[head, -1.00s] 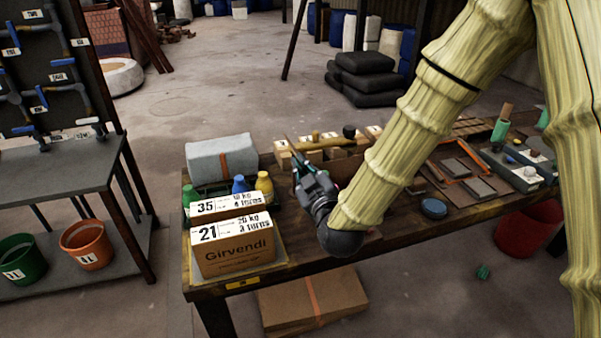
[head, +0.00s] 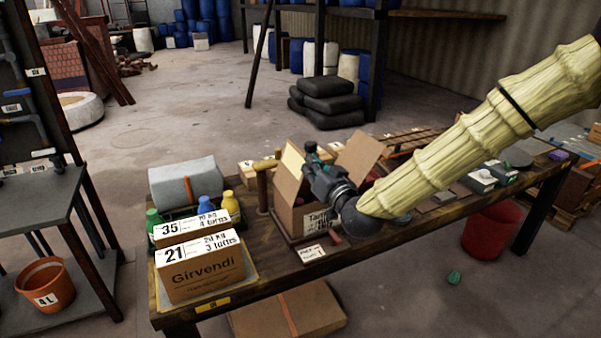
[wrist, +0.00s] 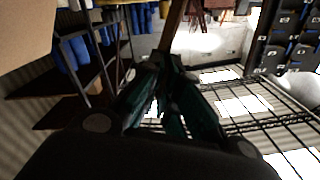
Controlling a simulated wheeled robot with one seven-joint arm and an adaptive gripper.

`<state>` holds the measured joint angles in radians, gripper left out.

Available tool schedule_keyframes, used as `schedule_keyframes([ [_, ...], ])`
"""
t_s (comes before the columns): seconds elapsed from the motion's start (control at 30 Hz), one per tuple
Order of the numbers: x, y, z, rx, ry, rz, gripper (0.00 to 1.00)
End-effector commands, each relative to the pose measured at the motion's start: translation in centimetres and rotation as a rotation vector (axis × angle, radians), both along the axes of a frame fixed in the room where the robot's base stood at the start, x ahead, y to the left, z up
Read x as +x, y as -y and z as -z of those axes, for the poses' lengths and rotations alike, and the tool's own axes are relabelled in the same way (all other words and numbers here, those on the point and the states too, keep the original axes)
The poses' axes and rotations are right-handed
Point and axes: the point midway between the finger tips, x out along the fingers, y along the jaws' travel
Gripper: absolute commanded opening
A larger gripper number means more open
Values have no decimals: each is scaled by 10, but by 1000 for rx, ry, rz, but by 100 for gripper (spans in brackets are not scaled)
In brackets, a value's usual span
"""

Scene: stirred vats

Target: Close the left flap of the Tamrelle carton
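The Tamrelle carton (head: 299,220) stands on the workbench, its label partly covered by my arm. Its left flap (head: 287,182) stands up and open on the left side. Its right flap (head: 359,153) is also raised and leans outward to the right. My gripper (head: 312,151) is above the carton's opening, between the two flaps and close to the left one; I cannot tell if it touches. In the wrist view my gripper's dark teal fingers (wrist: 165,72) converge and look shut, with nothing visible between them. The carton's inside is mostly hidden by my gripper.
A Girvendi box (head: 203,268) and a grey roll (head: 186,181) with several bottles stand left of the carton. A wooden peg (head: 263,190) rises beside the left flap. A small label card (head: 311,254) lies in front. A tan panel (wrist: 24,30) fills the wrist view's upper left corner.

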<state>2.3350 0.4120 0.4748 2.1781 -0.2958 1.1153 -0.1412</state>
Motion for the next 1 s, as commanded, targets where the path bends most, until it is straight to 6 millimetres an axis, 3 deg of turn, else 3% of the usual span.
schedule_keyframes([
  [0.53,23,58,47,481,-200,5,0],
  [1.0,31,78,86,787,-331,3,0],
])
